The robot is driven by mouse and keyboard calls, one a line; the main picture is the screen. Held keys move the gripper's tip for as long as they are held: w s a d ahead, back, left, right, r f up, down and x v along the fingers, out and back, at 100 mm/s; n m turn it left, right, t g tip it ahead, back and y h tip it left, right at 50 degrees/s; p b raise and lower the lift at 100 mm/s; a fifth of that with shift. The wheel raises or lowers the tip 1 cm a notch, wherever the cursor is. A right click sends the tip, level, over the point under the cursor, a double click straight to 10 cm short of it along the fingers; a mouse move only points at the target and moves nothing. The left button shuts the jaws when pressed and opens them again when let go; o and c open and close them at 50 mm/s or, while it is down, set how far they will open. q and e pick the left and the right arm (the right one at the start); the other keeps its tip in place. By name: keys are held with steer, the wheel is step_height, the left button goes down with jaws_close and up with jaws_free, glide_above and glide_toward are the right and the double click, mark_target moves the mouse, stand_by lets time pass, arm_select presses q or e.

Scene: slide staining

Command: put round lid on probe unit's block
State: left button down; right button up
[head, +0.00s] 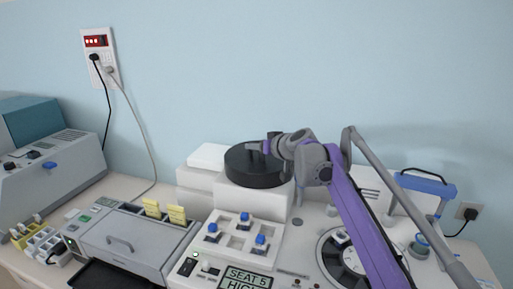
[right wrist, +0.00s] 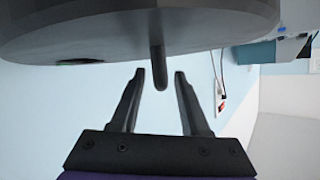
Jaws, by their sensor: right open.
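The round lid (head: 252,170) is a thick black disc. In the head view it is at the white raised rear part of the middle unit. My right gripper (head: 268,147) is at its top. In the right wrist view the lid (right wrist: 140,30) fills the top, and a thin dark knob (right wrist: 159,68) stands out from it. The open right fingertips (right wrist: 160,75) are on either side of the knob, with gaps visible. The middle unit (head: 187,266) has a "SEAT 5 HIGH" display and a white plate with several blue knobs. I cannot tell which part is the block. My left gripper is not in view.
A round black-and-white disc (head: 352,262) is set into the bench equipment on the right. A blue-handled device (head: 428,185) stands behind it. A grey drawer unit (head: 128,243) with yellow tabs and a grey-teal machine (head: 45,165) are on the left. Cables hang from the wall outlet (head: 99,62).

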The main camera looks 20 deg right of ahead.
steer(key=v, duration=1.1)
steer(key=shift+s, duration=0.25)
